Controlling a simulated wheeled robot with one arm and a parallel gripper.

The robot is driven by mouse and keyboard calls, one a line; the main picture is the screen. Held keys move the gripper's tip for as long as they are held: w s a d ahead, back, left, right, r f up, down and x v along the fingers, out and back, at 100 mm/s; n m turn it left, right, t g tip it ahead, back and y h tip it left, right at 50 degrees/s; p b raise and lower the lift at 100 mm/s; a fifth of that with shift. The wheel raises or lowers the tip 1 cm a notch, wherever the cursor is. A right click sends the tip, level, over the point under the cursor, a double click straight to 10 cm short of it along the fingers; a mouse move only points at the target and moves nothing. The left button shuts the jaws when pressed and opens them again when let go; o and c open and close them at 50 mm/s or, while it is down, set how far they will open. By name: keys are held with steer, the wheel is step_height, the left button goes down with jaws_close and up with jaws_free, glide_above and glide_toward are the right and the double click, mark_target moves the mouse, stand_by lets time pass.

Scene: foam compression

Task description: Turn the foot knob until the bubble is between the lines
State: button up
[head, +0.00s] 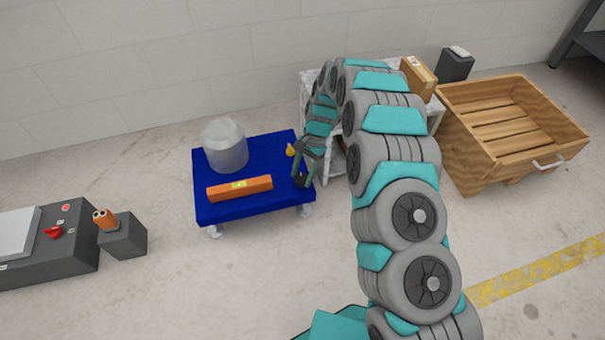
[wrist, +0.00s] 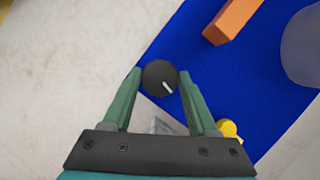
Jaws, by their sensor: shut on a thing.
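The foot knob (wrist: 159,76) is a round black knob with a white pointer mark, at the edge of the blue platform (head: 240,205). The pointer aims to the lower right in the wrist view. My gripper (wrist: 158,80) is around the knob, one green finger on each side, shut on it. In the head view my gripper (head: 301,178) reaches down at the platform's right corner. An orange spirit level (head: 222,190) lies on the platform, with a yellow-green vial (head: 239,185). The bubble and lines are too small to make out.
A grey translucent cylinder (head: 225,147) stands on the platform behind the level. A small yellow item (head: 290,150) sits near the right edge. A white table (head: 310,85) stands behind my arm, and a wooden crate (head: 462,143) is at the right.

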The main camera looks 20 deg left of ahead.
steer(key=o, duration=1.4)
steer(key=shift+p+v, duration=0.35)
steer(key=shift+v, duration=3.5)
steer(key=shift+r, duration=0.1)
